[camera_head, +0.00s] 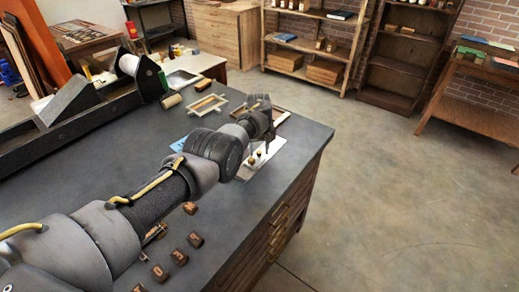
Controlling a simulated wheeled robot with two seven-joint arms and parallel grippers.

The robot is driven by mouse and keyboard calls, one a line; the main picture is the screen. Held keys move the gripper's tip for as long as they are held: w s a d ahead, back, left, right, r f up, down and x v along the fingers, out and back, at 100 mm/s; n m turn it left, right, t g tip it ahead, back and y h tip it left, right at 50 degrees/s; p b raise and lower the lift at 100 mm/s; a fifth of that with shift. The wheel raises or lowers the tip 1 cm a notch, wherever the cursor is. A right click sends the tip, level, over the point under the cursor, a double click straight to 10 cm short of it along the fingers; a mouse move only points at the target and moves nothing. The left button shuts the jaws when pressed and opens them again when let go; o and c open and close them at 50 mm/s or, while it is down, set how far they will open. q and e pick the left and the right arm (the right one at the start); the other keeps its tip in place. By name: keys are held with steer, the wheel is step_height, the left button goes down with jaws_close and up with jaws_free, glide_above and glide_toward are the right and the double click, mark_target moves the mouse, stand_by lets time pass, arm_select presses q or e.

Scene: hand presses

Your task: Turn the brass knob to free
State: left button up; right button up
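A pale plate (266,167) lies near the right edge of the dark-topped bench, with small brass-coloured knobs (252,160) on it. I cannot tell at this size which of them is the brass knob. My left arm reaches across the bench from the lower left. My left gripper (268,143) points down at the plate, close to the brass pieces. The wrist and fingers hide part of the plate, and I cannot see whether the fingers touch a knob or how far apart they are. My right gripper is out of view.
Several small brown lettered blocks (179,257) lie on the bench in front of my arm. A wooden frame (207,105) lies beyond it. A dark press (72,107) stands along the left. Open floor (410,200) lies right of the bench.

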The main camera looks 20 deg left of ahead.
mark_target(259, 152)
arm_select(q)
steer(key=shift+r, duration=0.3)
step_height(259, 152, up, 10)
steer(key=p, duration=0.1)
stand_by(0.3)
stand_by(0.4)
